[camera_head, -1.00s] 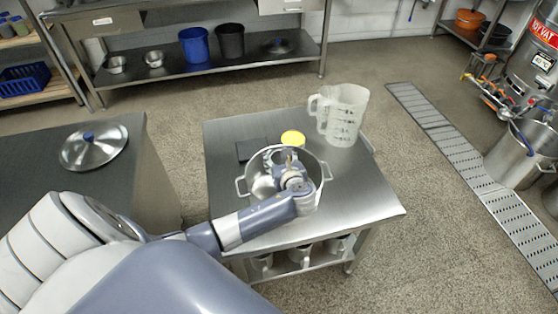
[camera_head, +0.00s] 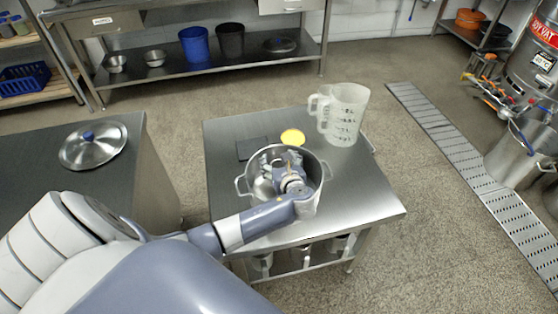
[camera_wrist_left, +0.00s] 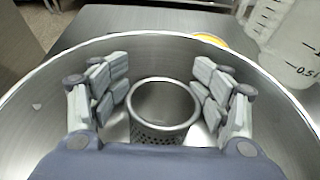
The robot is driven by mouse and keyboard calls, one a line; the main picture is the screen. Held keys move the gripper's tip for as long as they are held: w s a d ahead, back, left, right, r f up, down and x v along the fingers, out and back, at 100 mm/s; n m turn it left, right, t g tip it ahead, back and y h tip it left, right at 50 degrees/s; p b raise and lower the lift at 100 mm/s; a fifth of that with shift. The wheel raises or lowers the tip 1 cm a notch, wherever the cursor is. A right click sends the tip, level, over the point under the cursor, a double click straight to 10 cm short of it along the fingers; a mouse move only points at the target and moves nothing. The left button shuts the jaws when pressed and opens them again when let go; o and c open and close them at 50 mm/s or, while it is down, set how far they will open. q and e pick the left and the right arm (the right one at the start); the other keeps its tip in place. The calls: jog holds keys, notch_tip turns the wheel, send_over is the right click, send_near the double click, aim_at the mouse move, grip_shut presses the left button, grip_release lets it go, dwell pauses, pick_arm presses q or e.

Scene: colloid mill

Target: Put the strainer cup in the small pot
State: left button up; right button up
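The pot (camera_head: 243,184) is a metal pot with two side handles on the steel table; its wall also fills the left wrist view (camera_wrist_left: 38,105). The strainer cup (camera_wrist_left: 165,106), a small perforated metal cup with an open round top, stands upright inside the pot. My left gripper (camera_head: 281,160) reaches down into the pot. In the left wrist view its fingers (camera_wrist_left: 162,84) are spread, one on each side of the cup's rim, and look open. The cup's lower part is partly hidden by my gripper's body. My right gripper is not in view.
A yellow round item (camera_head: 292,137) and a dark flat square (camera_head: 252,148) lie behind the pot. A lid (camera_head: 93,147) lies on the left counter. The table's right front is clear.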

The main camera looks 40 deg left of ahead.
pick_arm(q)
jog(key=shift+r, duration=0.25)
jog(key=p+v, duration=0.1)
jog(key=v, duration=1.1)
jog(key=shift+r, duration=0.45)
